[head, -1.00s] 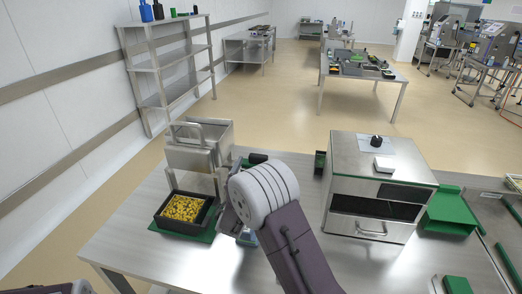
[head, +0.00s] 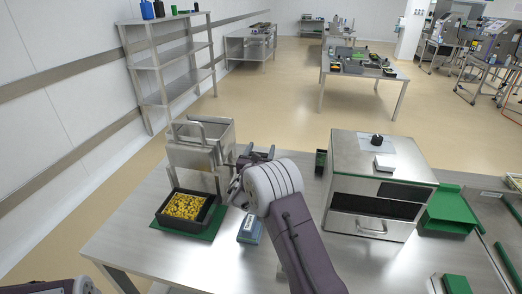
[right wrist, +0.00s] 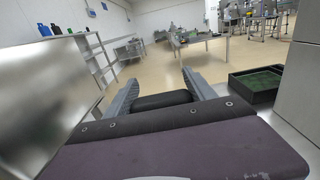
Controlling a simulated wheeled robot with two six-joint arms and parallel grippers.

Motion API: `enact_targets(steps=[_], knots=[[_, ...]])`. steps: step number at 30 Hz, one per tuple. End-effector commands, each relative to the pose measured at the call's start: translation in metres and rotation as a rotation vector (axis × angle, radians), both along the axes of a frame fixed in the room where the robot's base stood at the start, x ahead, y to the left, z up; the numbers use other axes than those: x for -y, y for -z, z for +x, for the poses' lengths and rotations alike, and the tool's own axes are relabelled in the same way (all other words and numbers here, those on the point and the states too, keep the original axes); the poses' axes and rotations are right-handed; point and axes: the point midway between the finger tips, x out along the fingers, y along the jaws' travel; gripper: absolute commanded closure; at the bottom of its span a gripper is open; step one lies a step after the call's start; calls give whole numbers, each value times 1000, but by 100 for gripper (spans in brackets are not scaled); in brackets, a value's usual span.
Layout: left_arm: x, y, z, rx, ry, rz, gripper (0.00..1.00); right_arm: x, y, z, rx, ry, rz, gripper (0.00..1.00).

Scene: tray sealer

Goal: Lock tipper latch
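The steel tipper (head: 190,155) stands at the left back of the table, with a raised bar handle on top. I cannot make out its latch. A black tray of yellow pieces (head: 160,222) sits in front of it on a green mat. My right gripper (head: 256,152) is just right of the tipper, pointing away from me. In the right wrist view its two grey fingers (right wrist: 160,88) are spread apart. A black object (right wrist: 162,101) shows between them; I cannot tell whether they touch it. The tipper's steel side (right wrist: 38,100) fills the left there. My left gripper is not in view.
The steel sealer (head: 380,185) with a drawer stands right of my right arm. A small dark green bin (head: 320,162) is beside it, also in the right wrist view (right wrist: 255,88). A blue-topped box (head: 249,229) lies by my right forearm. The table's front left is clear.

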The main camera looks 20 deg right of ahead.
Motion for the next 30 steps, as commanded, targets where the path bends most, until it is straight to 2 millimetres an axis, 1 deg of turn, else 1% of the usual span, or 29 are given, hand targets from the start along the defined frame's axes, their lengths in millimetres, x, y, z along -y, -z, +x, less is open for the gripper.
enact_targets(steps=[1,2,3,6,12,14,23,24,26,30], knots=[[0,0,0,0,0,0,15,0,0,0,0,0,0,90],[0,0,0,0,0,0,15,0,0,0,0,0,0,98],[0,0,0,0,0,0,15,0,0,0,0,0,0,100],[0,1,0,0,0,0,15,-3,1,2,1,-1,-1,100],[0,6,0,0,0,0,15,-29,1,22,4,-1,0,100],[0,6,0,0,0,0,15,-34,0,25,3,-1,-1,100],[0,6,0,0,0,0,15,-37,-1,27,1,-3,0,100],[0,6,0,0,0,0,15,-37,-1,27,1,-4,0,31],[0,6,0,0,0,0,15,-37,-1,27,1,-3,0,15],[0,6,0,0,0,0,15,-36,0,27,1,-2,1,15]])
